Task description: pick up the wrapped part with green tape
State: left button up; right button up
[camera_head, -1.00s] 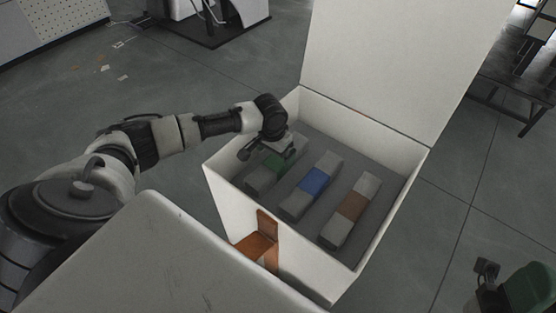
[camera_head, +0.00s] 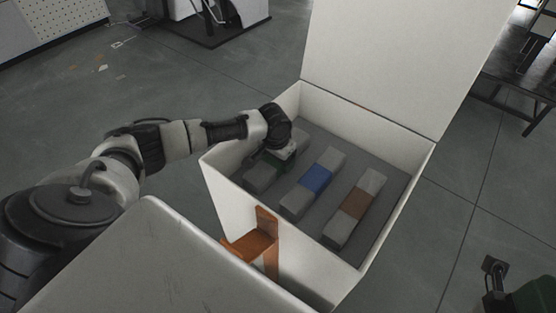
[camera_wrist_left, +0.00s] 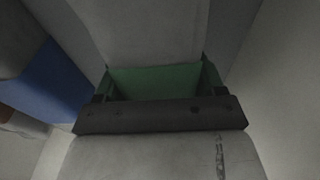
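The wrapped part with green tape (camera_head: 261,176) is a grey block lying in an open white box, leftmost in a row of three wrapped parts. My left gripper (camera_head: 279,157) is down in the box over its middle and hides most of the tape in the head view. In the left wrist view the green tape (camera_wrist_left: 155,82) lies between the two fingers of my left gripper (camera_wrist_left: 160,90), one finger along each side. The part still rests on the box floor. I cannot tell whether the fingers press on it.
Parts with blue tape (camera_head: 316,179) and brown tape (camera_head: 355,204) lie to the right in the white box (camera_head: 350,117). The box walls and raised lid (camera_head: 395,60) surround them. An orange-brown bracket (camera_head: 265,240) is at the near wall. A dark table (camera_head: 520,95) stands back right.

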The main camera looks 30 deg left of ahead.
pick_arm(q)
jog(key=c, duration=0.7)
jog(key=shift+c, duration=0.6)
jog(key=shift+r, duration=0.15)
